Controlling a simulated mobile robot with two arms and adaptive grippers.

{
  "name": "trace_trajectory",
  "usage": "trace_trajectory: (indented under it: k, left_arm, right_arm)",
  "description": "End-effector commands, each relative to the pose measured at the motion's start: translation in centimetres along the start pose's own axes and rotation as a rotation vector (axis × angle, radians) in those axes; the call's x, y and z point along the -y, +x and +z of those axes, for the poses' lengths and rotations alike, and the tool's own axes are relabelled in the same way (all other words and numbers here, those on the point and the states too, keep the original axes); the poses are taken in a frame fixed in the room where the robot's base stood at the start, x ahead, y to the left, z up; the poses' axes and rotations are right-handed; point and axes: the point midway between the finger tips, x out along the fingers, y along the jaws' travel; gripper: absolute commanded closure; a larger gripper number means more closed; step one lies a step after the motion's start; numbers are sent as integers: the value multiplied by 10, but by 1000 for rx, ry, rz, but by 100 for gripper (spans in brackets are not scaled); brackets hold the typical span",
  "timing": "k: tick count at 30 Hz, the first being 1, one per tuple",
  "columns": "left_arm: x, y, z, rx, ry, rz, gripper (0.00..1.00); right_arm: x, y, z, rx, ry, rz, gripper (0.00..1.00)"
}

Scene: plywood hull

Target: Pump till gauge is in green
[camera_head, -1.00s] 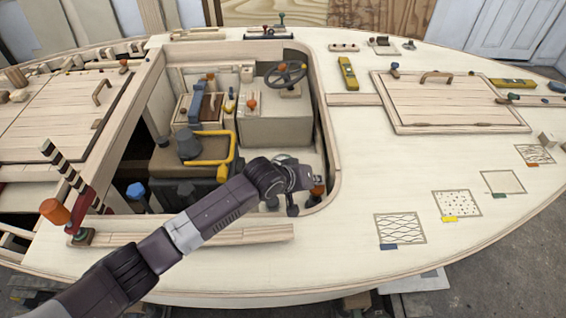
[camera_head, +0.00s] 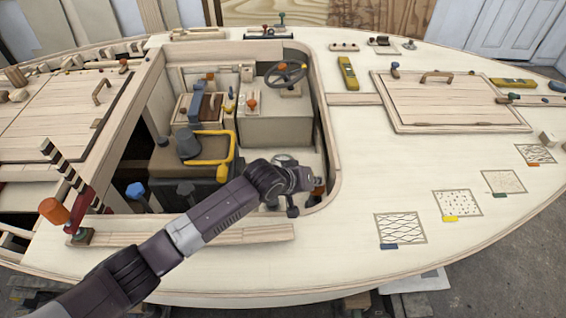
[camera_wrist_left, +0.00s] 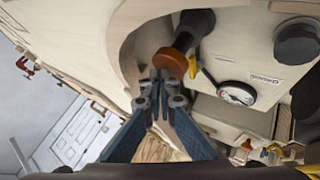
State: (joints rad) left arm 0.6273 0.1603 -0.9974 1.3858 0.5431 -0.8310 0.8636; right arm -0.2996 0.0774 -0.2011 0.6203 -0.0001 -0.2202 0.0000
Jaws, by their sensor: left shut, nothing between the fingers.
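My left arm reaches into the cockpit well in the head view. Its gripper (camera_head: 314,182) is low at the well's right wall, largely hidden by the wrist. In the left wrist view the gripper (camera_wrist_left: 160,84) is shut and empty, its fingertips close beside an orange knob (camera_wrist_left: 172,62) on a dark handle (camera_wrist_left: 193,27). I cannot tell whether they touch. A round gauge (camera_wrist_left: 238,93) with a white face and some red sits in a pale panel to the right. Its needle and any green zone are too small to read. My right gripper is not in view.
A wheel (camera_head: 286,74) and a yellow bent rail (camera_head: 229,152) stand in the well. The left wrist view shows a dark round knob (camera_wrist_left: 297,42) at right.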

Motion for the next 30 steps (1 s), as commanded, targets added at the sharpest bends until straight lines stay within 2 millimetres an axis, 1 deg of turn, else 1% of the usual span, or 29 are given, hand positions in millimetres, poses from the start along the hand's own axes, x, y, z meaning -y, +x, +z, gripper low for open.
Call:
trace_trajectory:
  k: [30]
  left_arm:
    - [8,10,9,5,-1,-3,100]
  right_arm:
    - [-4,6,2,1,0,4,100]
